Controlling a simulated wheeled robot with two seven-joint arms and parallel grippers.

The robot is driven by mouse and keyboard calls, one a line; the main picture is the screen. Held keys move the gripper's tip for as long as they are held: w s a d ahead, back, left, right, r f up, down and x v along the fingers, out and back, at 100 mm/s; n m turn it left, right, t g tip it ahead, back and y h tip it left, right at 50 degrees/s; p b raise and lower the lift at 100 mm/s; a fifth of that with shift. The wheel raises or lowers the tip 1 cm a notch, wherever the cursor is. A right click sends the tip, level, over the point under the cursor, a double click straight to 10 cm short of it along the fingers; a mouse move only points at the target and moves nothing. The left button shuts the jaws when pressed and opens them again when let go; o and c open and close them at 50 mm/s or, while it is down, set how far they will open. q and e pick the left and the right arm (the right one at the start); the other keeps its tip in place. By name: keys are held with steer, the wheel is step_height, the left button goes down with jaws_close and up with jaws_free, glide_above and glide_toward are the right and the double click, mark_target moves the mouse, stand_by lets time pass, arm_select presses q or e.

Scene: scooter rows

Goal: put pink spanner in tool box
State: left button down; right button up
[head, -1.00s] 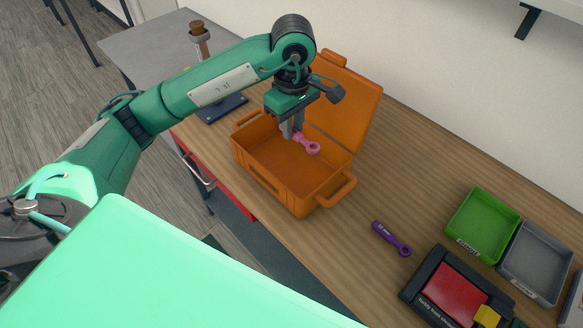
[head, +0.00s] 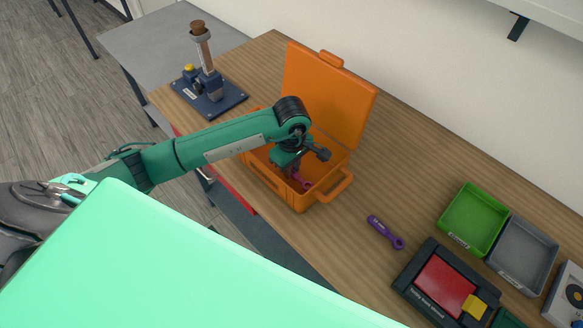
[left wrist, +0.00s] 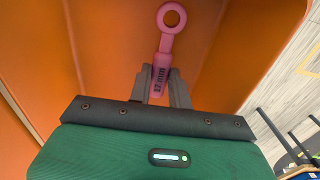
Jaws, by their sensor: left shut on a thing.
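The orange tool box (head: 318,199) stands on the wooden bench with its lid (head: 325,95) raised at the back. My left gripper (head: 294,178) is down inside the open box, shut on the pink spanner (head: 304,184). In the left wrist view the pink spanner (left wrist: 166,45) sticks out from between the fingers of my left gripper (left wrist: 162,88), its ring end pointing away and its handle marked "12 mm". Orange box walls surround it there. Whether the spanner touches the box floor I cannot tell. My right gripper is not in view.
A purple spanner (head: 384,232) lies on the bench right of the box. Green (head: 474,218) and grey (head: 523,254) trays and a black-and-red device (head: 445,283) stand further right. A blue-based stand (head: 209,92) is behind left. Bench between box and trays is mostly clear.

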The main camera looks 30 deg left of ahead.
arm_select(q)
steer(key=shift+f, duration=0.9)
steer(key=c, duration=1.7)
jaws_free()
steer(key=shift+c, duration=0.2)
steer(key=o, duration=0.4)
steer(key=shift+o, duration=0.2)
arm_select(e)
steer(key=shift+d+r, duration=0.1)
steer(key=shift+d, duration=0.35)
arm_select(q)
steer(key=shift+r, duration=0.25)
step_height(320, 180, up, 12)
steer(key=b, duration=0.4)
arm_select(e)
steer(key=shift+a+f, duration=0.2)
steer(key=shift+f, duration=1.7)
